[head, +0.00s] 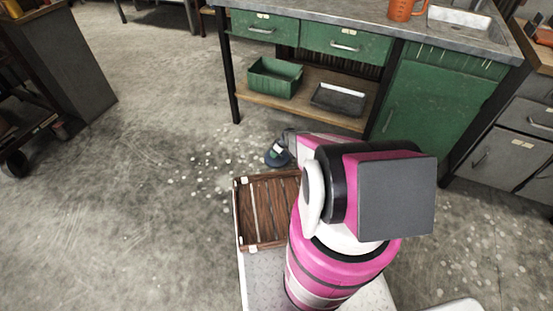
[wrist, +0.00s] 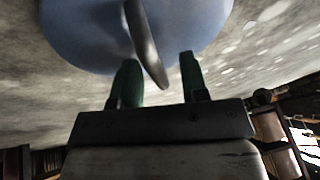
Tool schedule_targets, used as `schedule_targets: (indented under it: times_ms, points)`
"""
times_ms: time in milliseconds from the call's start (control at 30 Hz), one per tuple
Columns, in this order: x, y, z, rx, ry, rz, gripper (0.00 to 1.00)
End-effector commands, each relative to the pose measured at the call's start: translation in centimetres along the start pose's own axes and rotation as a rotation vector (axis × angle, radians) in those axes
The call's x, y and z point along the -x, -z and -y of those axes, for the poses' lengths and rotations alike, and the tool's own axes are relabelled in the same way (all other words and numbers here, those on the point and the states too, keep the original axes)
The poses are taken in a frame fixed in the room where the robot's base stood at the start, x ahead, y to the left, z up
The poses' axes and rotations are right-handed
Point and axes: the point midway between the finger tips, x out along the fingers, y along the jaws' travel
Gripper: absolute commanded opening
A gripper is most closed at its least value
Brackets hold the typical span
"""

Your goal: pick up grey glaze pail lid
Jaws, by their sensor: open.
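A round blue-grey lid (head: 275,158) lies on the concrete floor beyond the wooden tray, partly hidden by my arm. It fills the top of the wrist view (wrist: 75,35), where a thin grey upright handle (wrist: 145,45) stands out from its face. My gripper (wrist: 161,68) is open, with one green finger on each side of the handle's near end. The handle is closer to the left finger; I cannot tell whether they touch. In the head view, my arm hides most of my gripper.
A slatted brown wooden tray (head: 239,215) sits beside my arm. A green-fronted workbench (head: 345,42) stands behind, with a green bin (head: 275,78) and a dark tray (head: 338,100) on its lower shelf. A dark cart stands at far left. The floor left of the tray is clear.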

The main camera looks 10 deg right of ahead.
Motion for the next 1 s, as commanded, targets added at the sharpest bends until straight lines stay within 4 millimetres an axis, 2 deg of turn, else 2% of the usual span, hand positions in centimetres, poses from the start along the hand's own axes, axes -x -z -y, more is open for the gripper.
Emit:
schedule_targets:
  times_ms: [200, 233, 333, 367, 767, 1000]
  points:
    - [-0.2, 0.0, 0.0, 0.0, 0.0, 0.0, 0.41]
    - [-0.2, 0.0, 0.0, 0.0, 0.0, 0.0, 0.38]
    - [-0.2, 0.0, 0.0, 0.0, 0.0, 0.0, 0.05]
    - [-0.2, 0.0, 0.0, 0.0, 0.0, 0.0, 0.0]
    - [-0.1, 0.0, 0.1, 0.0, 0.0, 0.0, 0.0]
    - [1.0, 0.4, 0.3, 0.0, -0.001, 0.0, 0.0]
